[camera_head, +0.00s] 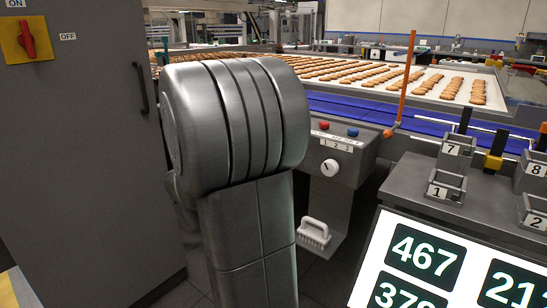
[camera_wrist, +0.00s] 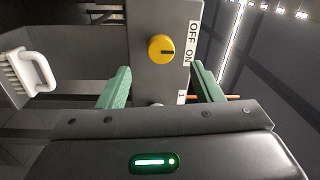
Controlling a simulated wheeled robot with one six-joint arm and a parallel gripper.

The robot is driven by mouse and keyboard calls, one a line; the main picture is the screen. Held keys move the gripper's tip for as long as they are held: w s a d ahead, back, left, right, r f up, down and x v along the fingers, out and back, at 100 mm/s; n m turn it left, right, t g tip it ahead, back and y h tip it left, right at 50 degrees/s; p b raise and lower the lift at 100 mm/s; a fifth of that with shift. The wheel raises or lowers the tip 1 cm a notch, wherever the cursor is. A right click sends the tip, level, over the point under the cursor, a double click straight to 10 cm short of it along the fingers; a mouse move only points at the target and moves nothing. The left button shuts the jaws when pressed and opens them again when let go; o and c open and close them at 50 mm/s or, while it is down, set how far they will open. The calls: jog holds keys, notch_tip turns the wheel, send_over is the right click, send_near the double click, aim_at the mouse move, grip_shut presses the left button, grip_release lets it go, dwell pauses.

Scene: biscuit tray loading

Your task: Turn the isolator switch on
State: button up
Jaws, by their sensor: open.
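A red rotary handle (camera_head: 27,38) sits on a yellow plate (camera_head: 12,46) on the grey cabinet at upper left in the head view. It stands near upright, with ON above and OFF to its right. In the wrist view a round yellow knob (camera_wrist: 161,48) sits on a grey box; its dark line points right, towards a white OFF/ON label (camera_wrist: 190,58). I cannot tell which word it marks. My gripper (camera_wrist: 160,76) is open, its green fingers apart on either side of the box, the knob beyond them and not gripped. My arm hides the gripper in the head view.
A control box (camera_head: 340,160) with red and blue buttons and a white knob stands right of my arm. Numbered holders and a screen (camera_head: 375,225) stand at right.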

jog(key=v, duration=0.5)
jog(key=shift+s+a+p, duration=0.2)
jog(key=shift+s+p, duration=0.15)
jog(key=shift+p, duration=0.05)
jog(key=shift+w, duration=0.15)
jog(key=f+b+x, duration=0.1)
jog(key=b+x, duration=0.2)
jog(key=x, duration=1)
jog(key=shift+w+d+r, duration=0.25)
jog(key=shift+r, duration=0.3)
